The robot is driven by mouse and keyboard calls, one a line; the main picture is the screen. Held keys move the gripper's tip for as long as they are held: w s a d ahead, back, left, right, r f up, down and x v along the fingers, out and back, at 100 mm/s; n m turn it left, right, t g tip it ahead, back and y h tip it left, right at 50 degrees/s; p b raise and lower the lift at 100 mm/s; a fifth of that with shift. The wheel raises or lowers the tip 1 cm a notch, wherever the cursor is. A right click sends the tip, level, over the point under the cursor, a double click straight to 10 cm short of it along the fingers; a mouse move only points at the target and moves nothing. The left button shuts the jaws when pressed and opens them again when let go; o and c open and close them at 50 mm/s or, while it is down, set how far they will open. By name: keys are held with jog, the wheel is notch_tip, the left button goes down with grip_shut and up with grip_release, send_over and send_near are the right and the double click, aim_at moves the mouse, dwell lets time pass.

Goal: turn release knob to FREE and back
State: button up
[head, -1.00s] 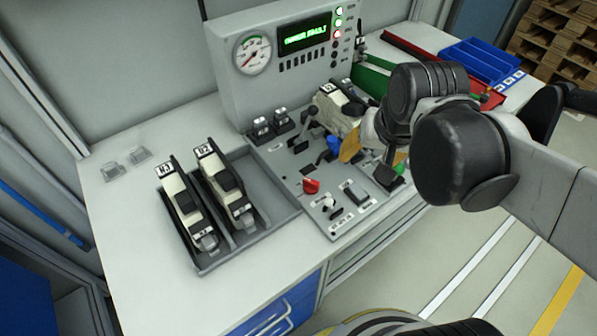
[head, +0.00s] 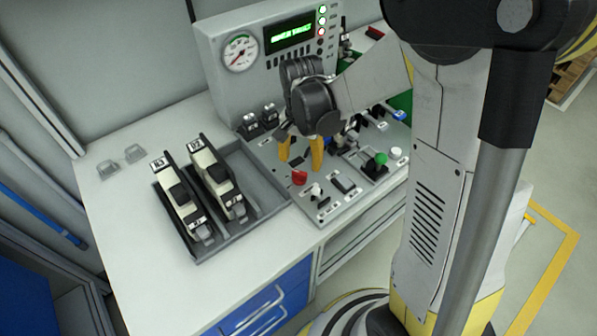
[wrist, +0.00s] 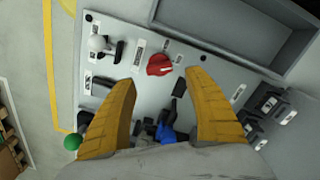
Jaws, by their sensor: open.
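The release knob appears to be the red knob (head: 299,178) on the grey control panel (head: 325,211). It also shows in the wrist view (wrist: 159,65), ahead of the fingertips, with a pale mark across it. The labels around it are too small to read. My gripper (head: 301,164) is above the panel, open, with its two yellow fingers pointing down. In the wrist view the fingers (wrist: 162,80) stand wide apart with the red knob near the middle of the gap. They do not appear to touch the knob. Nothing is between the fingers.
A white-tipped lever (head: 316,189), a green knob (head: 381,158) and a blue knob (wrist: 166,133) are nearby on the panel. A grey tray (head: 272,207) with two devices lies to the left. A console with a gauge (head: 240,52) stands behind.

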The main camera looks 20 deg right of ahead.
aim_at(301, 172)
notch_tip(301, 172, down, 5)
jog(key=shift+f+b, duration=0.1)
jog(key=shift+b, duration=0.65)
jog(key=c, duration=1.2)
